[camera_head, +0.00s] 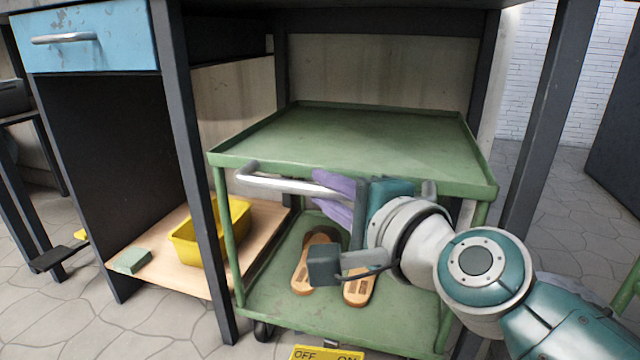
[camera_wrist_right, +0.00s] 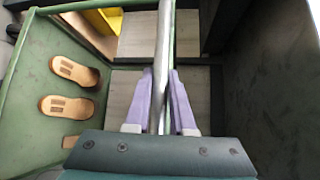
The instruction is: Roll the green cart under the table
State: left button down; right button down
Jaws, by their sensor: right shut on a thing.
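The green cart (camera_head: 380,133) stands between the dark legs of the table (camera_head: 186,150), mostly beneath its top. Its upper shelf is empty. The silver handle (camera_head: 283,186) runs along the cart's near side. My right gripper (camera_head: 330,190), with purple fingers, is shut on the handle. In the right wrist view the handle (camera_wrist_right: 164,60) passes between the two fingers (camera_wrist_right: 160,100). Sandals (camera_head: 309,266) lie on the cart's lower shelf, and they also show in the right wrist view (camera_wrist_right: 75,71). The left gripper is not in view.
A blue drawer (camera_head: 110,40) is above. A table leg (camera_head: 548,110) stands close on the cart's right. Tiled floor is open at front left.

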jog(key=c, duration=0.8)
grip_release()
jog(key=shift+s, duration=0.1)
jog(key=shift+o, duration=0.2)
jog(key=shift+s+d+r, duration=0.1)
jog(key=shift+s, duration=0.05)
jog(key=p+v, duration=0.4)
jog(key=v, duration=0.5)
jog(key=shift+s+d, duration=0.2)
jog(key=shift+s, duration=0.05)
